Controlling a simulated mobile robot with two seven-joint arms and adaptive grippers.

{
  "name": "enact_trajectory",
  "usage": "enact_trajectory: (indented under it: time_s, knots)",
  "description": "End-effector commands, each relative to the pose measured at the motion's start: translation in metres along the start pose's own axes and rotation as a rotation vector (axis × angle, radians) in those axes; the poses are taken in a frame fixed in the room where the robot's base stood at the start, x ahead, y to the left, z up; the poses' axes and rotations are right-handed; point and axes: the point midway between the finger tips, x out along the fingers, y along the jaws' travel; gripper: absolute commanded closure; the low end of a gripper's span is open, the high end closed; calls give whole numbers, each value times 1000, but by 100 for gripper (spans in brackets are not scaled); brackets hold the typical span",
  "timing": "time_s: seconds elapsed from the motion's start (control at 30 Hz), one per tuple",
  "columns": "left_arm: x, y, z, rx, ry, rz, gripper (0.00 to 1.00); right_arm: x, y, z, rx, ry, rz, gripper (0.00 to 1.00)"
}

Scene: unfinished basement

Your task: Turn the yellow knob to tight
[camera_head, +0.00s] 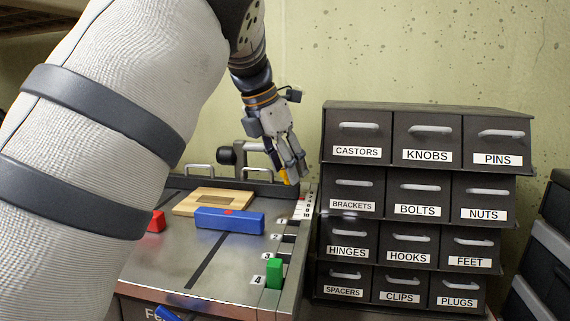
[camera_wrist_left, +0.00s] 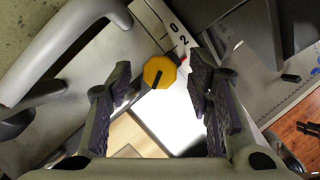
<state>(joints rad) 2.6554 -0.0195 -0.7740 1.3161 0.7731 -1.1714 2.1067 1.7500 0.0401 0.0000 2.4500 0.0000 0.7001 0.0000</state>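My left gripper (camera_wrist_left: 162,80) is open, with one finger on either side of the knob and gaps showing between. In the head view the left gripper (camera_head: 290,176) points down at the back right of the bench, and only a little of the knob (camera_head: 284,176) shows beside the fingers. My right gripper is not in view.
The metal bench top (camera_head: 175,265) holds a wooden board (camera_head: 190,205), a blue block (camera_head: 230,221), a red block (camera_head: 157,222) and a green block (camera_head: 274,273) at slot 4. A dark labelled drawer cabinet (camera_head: 425,108) stands right of the bench. A grey clamp-like fixture (camera_head: 226,154) stands behind.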

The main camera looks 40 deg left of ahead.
Motion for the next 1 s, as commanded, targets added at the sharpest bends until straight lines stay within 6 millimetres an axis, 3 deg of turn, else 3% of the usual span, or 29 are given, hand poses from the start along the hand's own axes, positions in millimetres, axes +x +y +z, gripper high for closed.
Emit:
enact_trajectory:
  time_s: [0.03, 0.2, 0.57, 1.0]
  knots:
    - [0, 0, 0, 0, 0, 0, 66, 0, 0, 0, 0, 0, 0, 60]
    - [0, 0, 0, 0, 0, 0, 100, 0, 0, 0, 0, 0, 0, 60]
    - [0, 1, 0, 53, -1, -23, 100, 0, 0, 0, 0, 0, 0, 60]
    - [0, 3, 1, 350, -2, -147, 100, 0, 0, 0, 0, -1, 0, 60]
